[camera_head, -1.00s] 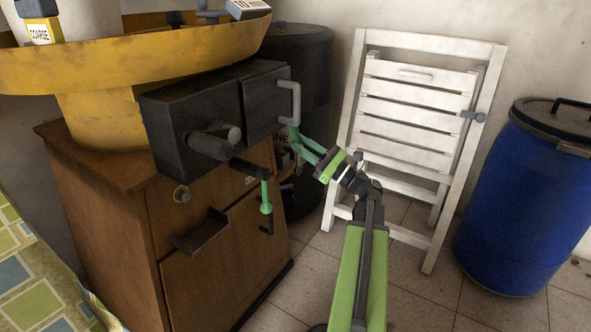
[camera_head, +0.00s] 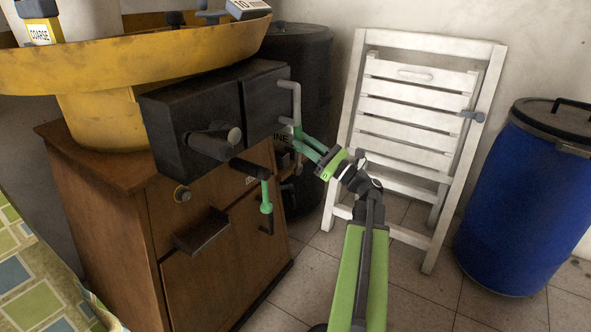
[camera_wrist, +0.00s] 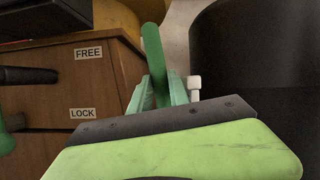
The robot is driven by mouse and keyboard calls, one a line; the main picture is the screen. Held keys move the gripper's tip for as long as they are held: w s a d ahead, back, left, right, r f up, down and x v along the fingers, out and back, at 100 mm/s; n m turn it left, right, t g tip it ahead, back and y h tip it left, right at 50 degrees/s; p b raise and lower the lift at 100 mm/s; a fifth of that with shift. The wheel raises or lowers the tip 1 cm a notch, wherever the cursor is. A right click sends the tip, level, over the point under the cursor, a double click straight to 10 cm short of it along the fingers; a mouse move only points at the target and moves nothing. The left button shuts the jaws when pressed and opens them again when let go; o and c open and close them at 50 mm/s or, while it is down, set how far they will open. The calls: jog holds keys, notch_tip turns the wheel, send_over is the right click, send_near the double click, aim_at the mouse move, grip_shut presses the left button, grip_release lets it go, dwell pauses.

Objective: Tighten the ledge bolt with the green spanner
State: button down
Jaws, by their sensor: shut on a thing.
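My gripper (camera_head: 303,147) is shut on a green bar, the green spanner (camera_wrist: 153,58), to the right of the dark box. In the wrist view the spanner rises from between my green fingertips. Its lower part is hidden by my gripper, and its working end cannot be made out. In the head view my fingertips are just below a grey handle (camera_head: 297,103) on the box; I cannot tell whether they touch it.
A dark box (camera_head: 190,115) juts out over the wooden cabinet (camera_head: 205,285), below a yellow basin (camera_head: 130,68). A green and black crank (camera_head: 265,195) hangs in front. A white folding chair (camera_head: 415,125) and blue barrel (camera_head: 520,210) stand right. FREE (camera_wrist: 88,53) and LOCK (camera_wrist: 83,113) labels show.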

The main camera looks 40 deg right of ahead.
jog(key=shift+w+d+m+t+h, duration=0.15)
jog(key=shift+d+m+h, duration=0.45)
jog(key=shift+m, duration=0.4)
jog(key=shift+w+d+m+t+h, duration=0.15)
jog(key=shift+d+m+h, duration=0.45)
jog(key=shift+m, duration=0.4)
jog(key=shift+s+a+n+y, duration=0.15)
jog(key=shift+a+n+y, duration=0.3)
jog(key=shift+n, duration=0.35)
jog(key=shift+s+a+n+y, duration=0.1)
jog(key=shift+a+n+y, duration=0.35)
jog(key=shift+n, duration=0.35)
jog(key=c, duration=1.8)
grip_release()
jog(key=shift+c, duration=0.2)
grip_shut()
grip_release()
grip_shut()
